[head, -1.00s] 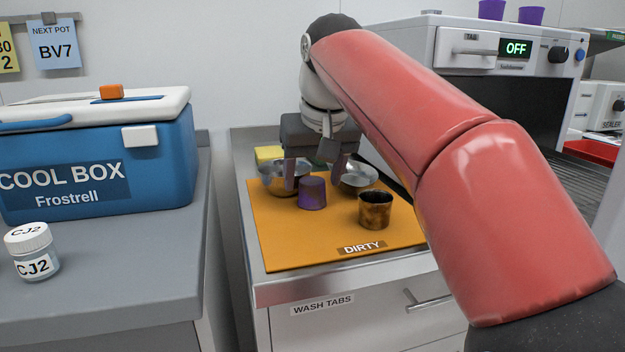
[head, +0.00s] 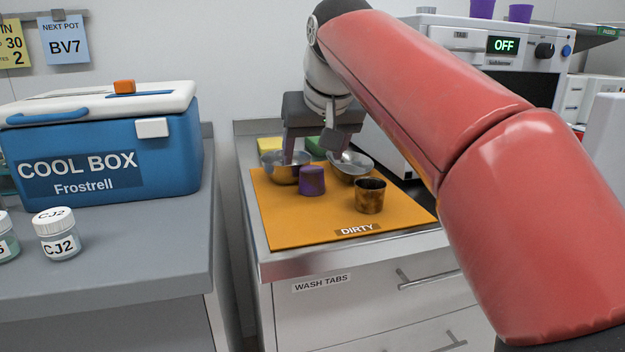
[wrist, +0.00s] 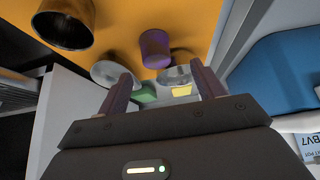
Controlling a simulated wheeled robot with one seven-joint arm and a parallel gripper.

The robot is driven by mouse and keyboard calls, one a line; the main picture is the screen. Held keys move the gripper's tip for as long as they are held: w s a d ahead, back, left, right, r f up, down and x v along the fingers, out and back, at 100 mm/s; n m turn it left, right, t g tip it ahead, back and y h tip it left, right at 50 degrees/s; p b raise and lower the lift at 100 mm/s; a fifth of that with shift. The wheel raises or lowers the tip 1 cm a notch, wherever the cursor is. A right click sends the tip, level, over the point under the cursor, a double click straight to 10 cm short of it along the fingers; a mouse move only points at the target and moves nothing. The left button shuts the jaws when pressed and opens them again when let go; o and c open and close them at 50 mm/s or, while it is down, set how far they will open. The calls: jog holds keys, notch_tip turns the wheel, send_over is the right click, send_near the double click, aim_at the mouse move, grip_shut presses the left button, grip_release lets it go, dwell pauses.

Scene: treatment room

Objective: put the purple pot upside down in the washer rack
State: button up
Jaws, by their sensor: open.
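The purple pot (head: 312,182) stands on the orange mat (head: 290,229) marked DIRTY, between two metal bowls and a stained brown pot. I cannot tell surely which end of it is up. In the wrist view the purple pot (wrist: 155,50) is beyond the fingertips, apart from them. My gripper (head: 312,154) is open and empty, fingers pointing down, behind the pot in the head view. Its two fingers also show in the wrist view (wrist: 160,82). The washer (head: 500,62) has a display reading OFF. My arm hides part of it, and I cannot make out the rack.
Metal bowls (head: 277,171) (head: 350,168) and the brown pot (head: 369,197) crowd the purple pot. Yellow (head: 269,144) and green (head: 315,146) blocks lie behind. A cool box (head: 100,150) and jars (head: 56,235) stand on the left counter. Purple pots (head: 481,9) sit on the washer.

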aim_at(313, 170)
jog(key=x, duration=0.7)
jog(key=shift+w+d+f+b, duration=0.1)
jog(key=shift+d+f+b, duration=0.15)
jog(key=shift+b, duration=0.15)
jog(key=shift+r, duration=0.1)
jog(key=shift+c, duration=0.2)
jog(key=c, duration=1.1)
jog(key=shift+s+d+r, duration=0.1)
jog(key=shift+s+r, duration=0.15)
jog(key=shift+r, duration=0.05)
jog(key=s+d+r, duration=0.1)
jog(key=s+r, duration=0.1)
jog(key=s, duration=0.2)
jog(key=s+d+r, duration=0.1)
jog(key=s+r, duration=0.2)
jog(key=s, duration=0.1)
jog(key=s+d+r, duration=0.1)
jog(key=s+r, duration=0.1)
jog(key=s, duration=0.3)
jog(key=shift+d+r, duration=0.2)
jog(key=shift+d, duration=0.15)
